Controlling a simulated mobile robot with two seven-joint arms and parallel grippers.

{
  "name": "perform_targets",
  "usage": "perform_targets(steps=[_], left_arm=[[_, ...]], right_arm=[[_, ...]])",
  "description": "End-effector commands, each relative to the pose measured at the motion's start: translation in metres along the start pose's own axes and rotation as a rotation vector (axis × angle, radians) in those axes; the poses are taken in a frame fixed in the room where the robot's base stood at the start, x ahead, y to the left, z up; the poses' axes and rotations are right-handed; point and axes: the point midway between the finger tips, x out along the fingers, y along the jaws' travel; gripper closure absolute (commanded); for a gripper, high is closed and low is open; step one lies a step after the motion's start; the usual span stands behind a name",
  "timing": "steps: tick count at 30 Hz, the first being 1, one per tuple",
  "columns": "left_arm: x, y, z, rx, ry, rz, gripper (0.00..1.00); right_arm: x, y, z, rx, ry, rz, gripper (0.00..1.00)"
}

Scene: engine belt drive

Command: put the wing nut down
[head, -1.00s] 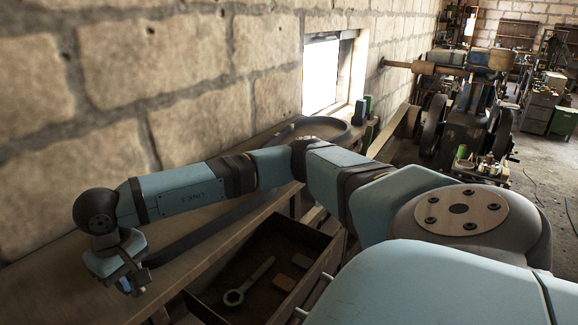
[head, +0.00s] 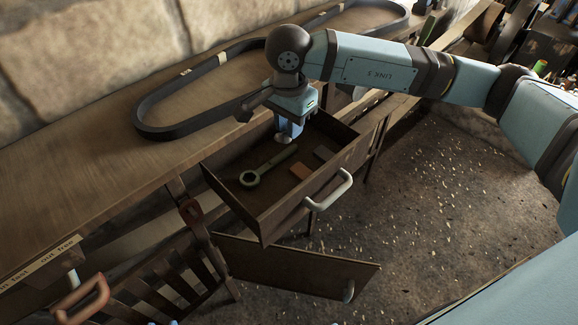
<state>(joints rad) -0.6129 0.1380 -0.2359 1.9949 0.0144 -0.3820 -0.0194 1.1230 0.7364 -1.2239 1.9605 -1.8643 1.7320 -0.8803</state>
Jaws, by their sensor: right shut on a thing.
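My right gripper (head: 286,132) points down over the back part of the open drawer (head: 234,205). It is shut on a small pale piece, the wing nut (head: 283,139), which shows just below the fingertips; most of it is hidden. I cannot tell whether the wing nut touches the drawer floor. My left gripper is not in view.
A black belt (head: 190,76) lies on the bench (head: 100,190). A cabinet door (head: 290,268) hangs open below the drawer.

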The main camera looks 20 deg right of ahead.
Motion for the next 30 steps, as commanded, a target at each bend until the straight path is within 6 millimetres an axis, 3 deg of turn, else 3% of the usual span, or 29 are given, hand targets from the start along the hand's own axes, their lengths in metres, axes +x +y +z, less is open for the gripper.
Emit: perform_targets(steps=[24,30], left_arm=[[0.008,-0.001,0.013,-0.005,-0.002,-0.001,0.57],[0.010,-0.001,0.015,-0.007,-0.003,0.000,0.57]], right_arm=[[-0.015,-0.002,0.065,2.079,-0.007,0.000,1.00],[-0.019,-0.001,0.075,2.530,-0.013,0.005,1.00]])
